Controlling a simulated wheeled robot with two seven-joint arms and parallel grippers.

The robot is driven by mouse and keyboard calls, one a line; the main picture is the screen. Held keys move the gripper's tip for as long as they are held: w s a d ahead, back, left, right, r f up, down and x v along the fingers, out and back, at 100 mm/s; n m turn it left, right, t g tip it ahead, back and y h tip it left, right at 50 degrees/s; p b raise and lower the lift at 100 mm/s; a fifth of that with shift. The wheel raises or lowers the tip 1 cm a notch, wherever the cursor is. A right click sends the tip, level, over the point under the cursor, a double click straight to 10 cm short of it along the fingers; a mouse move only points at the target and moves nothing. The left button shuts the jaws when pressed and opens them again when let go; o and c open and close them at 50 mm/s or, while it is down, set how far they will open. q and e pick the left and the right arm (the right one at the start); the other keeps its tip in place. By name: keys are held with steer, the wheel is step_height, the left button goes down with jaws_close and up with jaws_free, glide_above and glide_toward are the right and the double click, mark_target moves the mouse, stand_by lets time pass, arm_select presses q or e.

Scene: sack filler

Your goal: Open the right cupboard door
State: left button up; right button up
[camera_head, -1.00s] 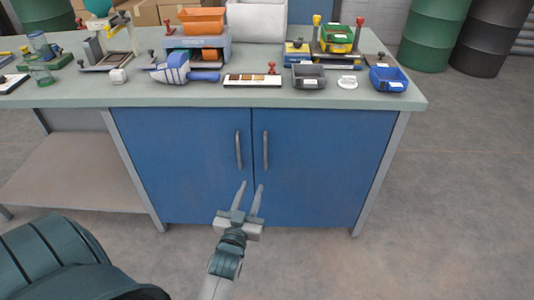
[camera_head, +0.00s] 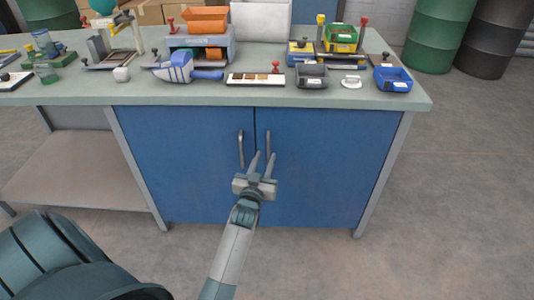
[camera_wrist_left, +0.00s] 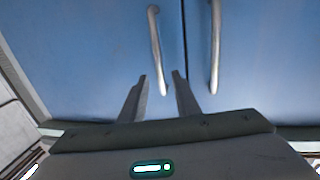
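The blue cupboard under the bench has two shut doors. The right cupboard door (camera_head: 335,155) has a vertical metal handle (camera_head: 268,146) near the middle seam; the left door (camera_head: 180,160) has a matching handle (camera_head: 241,148). My left gripper (camera_head: 263,164) is in front of the doors, its fingers pointing at the lower end of the right handle in the head view. My right gripper is out of view.
The bench top (camera_head: 200,98) overhangs the doors and carries trays, bins and tools. An open lower shelf (camera_head: 85,170) is left of the cupboard. The floor (camera_head: 460,200) to the right is clear; green and black drums (camera_head: 440,35) stand behind.

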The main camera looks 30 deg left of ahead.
mark_target(268, 150)
arm_select(q)
steer(key=shift+x, duration=1.8)
jaws_close()
